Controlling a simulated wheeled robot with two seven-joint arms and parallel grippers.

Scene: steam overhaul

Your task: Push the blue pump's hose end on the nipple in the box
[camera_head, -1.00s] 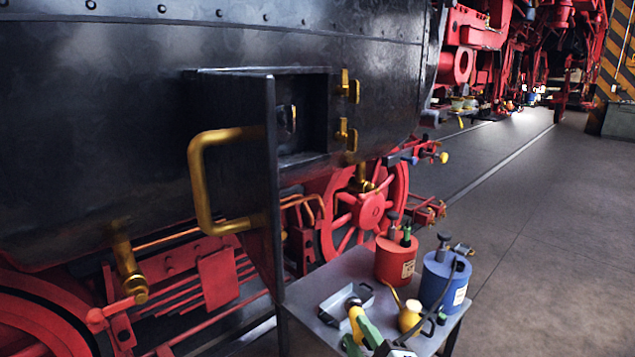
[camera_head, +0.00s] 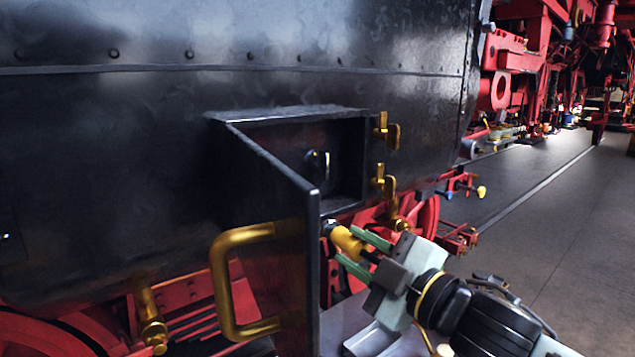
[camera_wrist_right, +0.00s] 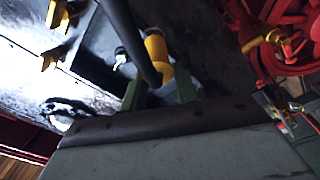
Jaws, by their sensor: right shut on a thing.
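The open black box (camera_head: 290,115) is set in the boiler side, its door (camera_head: 262,170) swung out toward me. Inside it a small nipple-like fitting (camera_head: 318,162) with a brass-lit edge shows on the back wall. My right gripper (camera_head: 358,254) is shut on the yellow hose end (camera_head: 346,241), just below and right of the box opening, apart from the fitting. The blue pump and my left gripper are not in view.
The door's brass handle (camera_head: 222,285) sticks out left of my gripper. Brass latches (camera_head: 385,180) stand at the box's right side. A grey table (camera_head: 372,342) shows partly below my arm. Red wheels and rods lie under the boiler. Floor at right is open.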

